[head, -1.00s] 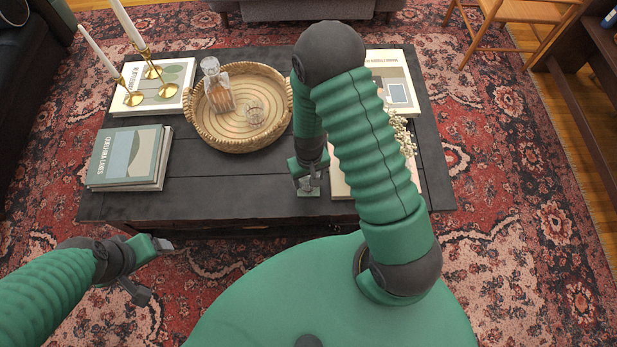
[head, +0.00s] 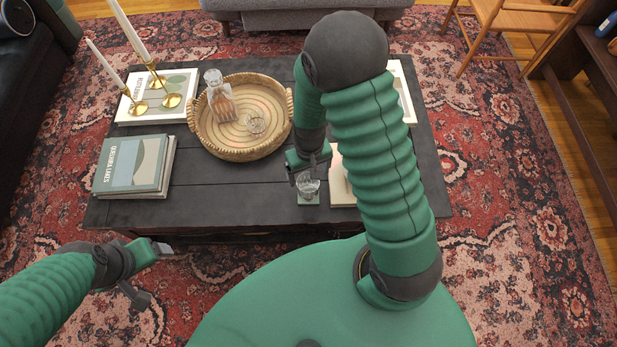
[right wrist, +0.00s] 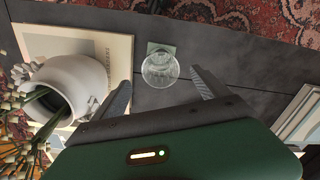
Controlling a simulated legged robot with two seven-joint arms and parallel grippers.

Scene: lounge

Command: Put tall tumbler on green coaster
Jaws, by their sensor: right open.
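The tall tumbler (head: 308,187) is clear glass and stands upright at the table's front edge. It also shows in the right wrist view (right wrist: 160,69). The green coaster (head: 308,200) is a small square under it, and part of it shows beyond the glass in the right wrist view (right wrist: 161,47). The glass looks to rest on the coaster; its base is partly hard to see. My right gripper (head: 305,172) is open, just behind and above the tumbler, with fingers apart from the glass in the wrist view (right wrist: 162,88). My left gripper (head: 153,273) is open and empty over the rug.
A woven tray (head: 222,145) holds a decanter (head: 220,100) and a small glass (head: 255,123). Books (head: 133,165) and brass candlesticks (head: 157,80) stand at left. A white vase (right wrist: 78,78) with flowers stands near the right gripper. Bare tabletop (head: 225,185) lies left of the tumbler.

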